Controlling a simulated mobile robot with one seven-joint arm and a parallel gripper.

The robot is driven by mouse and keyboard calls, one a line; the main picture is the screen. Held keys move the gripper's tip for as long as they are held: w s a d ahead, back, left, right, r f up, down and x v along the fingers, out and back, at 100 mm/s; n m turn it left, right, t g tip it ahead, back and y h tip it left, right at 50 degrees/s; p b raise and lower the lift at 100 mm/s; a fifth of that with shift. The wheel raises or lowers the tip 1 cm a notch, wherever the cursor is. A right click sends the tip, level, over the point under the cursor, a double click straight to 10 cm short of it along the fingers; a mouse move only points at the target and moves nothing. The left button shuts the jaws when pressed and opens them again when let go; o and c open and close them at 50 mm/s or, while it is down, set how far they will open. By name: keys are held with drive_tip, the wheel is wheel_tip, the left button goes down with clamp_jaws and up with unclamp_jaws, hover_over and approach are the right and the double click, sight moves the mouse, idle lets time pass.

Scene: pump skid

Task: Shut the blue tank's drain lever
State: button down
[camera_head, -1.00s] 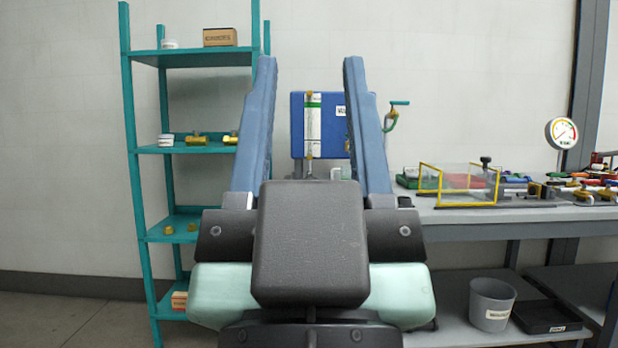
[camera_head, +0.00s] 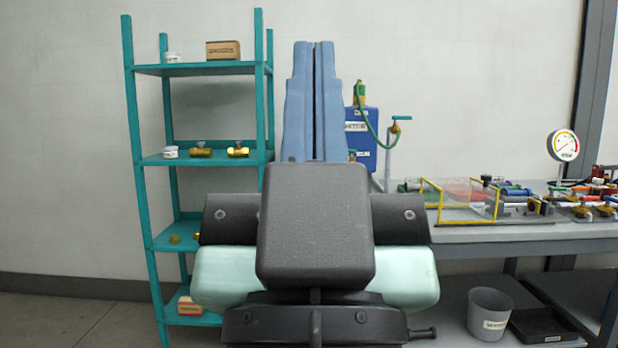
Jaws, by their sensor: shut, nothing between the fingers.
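The blue tank (camera_head: 359,135) stands behind my gripper, and only its right part with a white label shows. A green hose runs from a yellow-green fitting (camera_head: 359,94) at its top to a stand with a green handle (camera_head: 401,118) on its right. My gripper (camera_head: 314,48) points up in front of the tank, its two long blue fingers shut together with nothing between them. The fingers and my dark wrist hide the tank's left and lower parts. I cannot make out the drain lever for certain.
A teal shelf (camera_head: 203,161) with brass valves and boxes stands at left. At right is a grey bench (camera_head: 520,234) with a yellow-framed clear guard (camera_head: 459,203), a gauge (camera_head: 563,145) and several valves. A grey bucket (camera_head: 490,313) and black tray (camera_head: 544,325) sit below.

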wheel_tip(320, 180, up, 28)
drive_tip(key=p, duration=2.5)
drive_tip(key=shift+w, duration=0.1)
